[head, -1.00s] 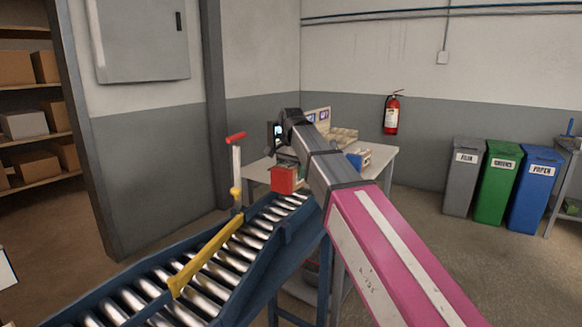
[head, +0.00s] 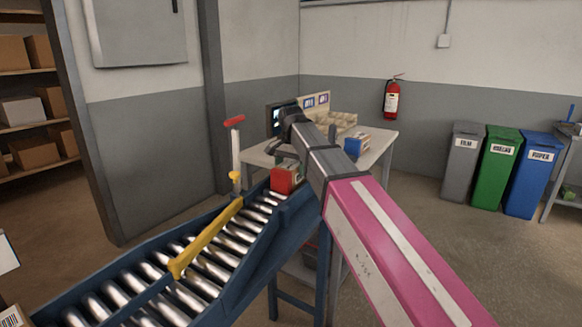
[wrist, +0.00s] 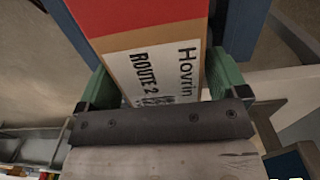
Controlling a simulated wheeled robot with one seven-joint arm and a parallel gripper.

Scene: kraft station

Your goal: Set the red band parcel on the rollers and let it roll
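The red band parcel (head: 284,180) is at the far end of the roller conveyor (head: 262,232), low over the rollers. I cannot tell whether its underside touches them. In the wrist view the parcel (wrist: 152,62) shows its red band, brown card and a white label reading "Hovrin" and "ROUTE 2". My gripper (wrist: 163,82) has a green finger against each side of it and is shut on it. In the head view my arm hides most of the gripper (head: 300,168). A yellow bar (head: 207,238) lies slantwise across the rollers, nearer than the parcel.
A white post with a red handle (head: 235,122) stands at the conveyor's left edge. Behind is a table (head: 376,160) with a screen, bins and a blue box (head: 356,145). The rollers on both sides of the yellow bar are clear.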

